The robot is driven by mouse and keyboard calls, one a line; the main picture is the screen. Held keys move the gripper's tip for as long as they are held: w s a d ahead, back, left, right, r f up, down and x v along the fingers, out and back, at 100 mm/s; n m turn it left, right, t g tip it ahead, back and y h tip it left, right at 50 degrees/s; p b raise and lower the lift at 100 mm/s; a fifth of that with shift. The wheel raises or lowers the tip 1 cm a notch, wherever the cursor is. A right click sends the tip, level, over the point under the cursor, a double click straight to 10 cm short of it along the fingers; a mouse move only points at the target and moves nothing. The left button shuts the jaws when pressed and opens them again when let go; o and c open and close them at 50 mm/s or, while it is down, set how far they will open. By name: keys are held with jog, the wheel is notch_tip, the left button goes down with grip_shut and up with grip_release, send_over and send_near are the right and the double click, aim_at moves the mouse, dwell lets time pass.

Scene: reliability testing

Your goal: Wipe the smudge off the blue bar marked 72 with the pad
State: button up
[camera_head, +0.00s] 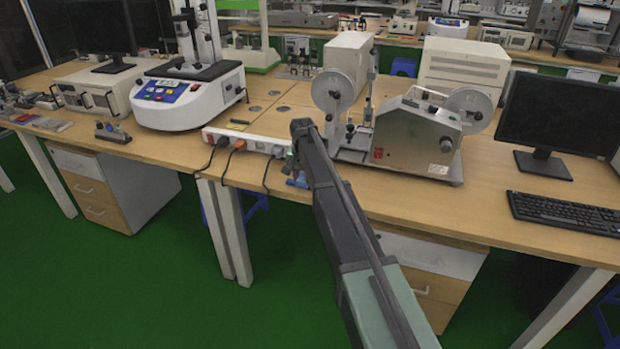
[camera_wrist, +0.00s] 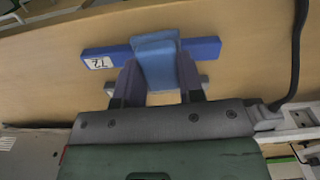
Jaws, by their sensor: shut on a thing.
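The blue bar (camera_wrist: 206,48) lies on the wooden table in the wrist view, with a white label reading 72 near its left end. My gripper (camera_wrist: 158,76) is shut on a lighter blue pad (camera_wrist: 157,58). The pad overlaps the middle of the bar and hides that part of it; I cannot tell whether they touch. No smudge shows on the visible parts of the bar. In the head view my arm mostly hides my gripper (camera_head: 296,172) near the table's front edge, and a small bit of blue there is too small to identify.
A white power strip (camera_head: 248,142) with plugs and cables runs along the table edge; it also shows in the wrist view (camera_wrist: 290,134), where a black cable (camera_wrist: 297,50) rises at right. A reel machine (camera_head: 415,135) stands right of my arm, a white tester (camera_head: 188,95) left.

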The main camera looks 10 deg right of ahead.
jog(key=shift+w+a, duration=0.55)
jog(key=shift+a, duration=0.25)
jog(key=shift+w+a, duration=0.55)
jog(key=shift+a, duration=0.2)
notch_tip(320, 180, up, 9)
jog(key=p, duration=0.8)
jog(key=shift+p, duration=0.4)
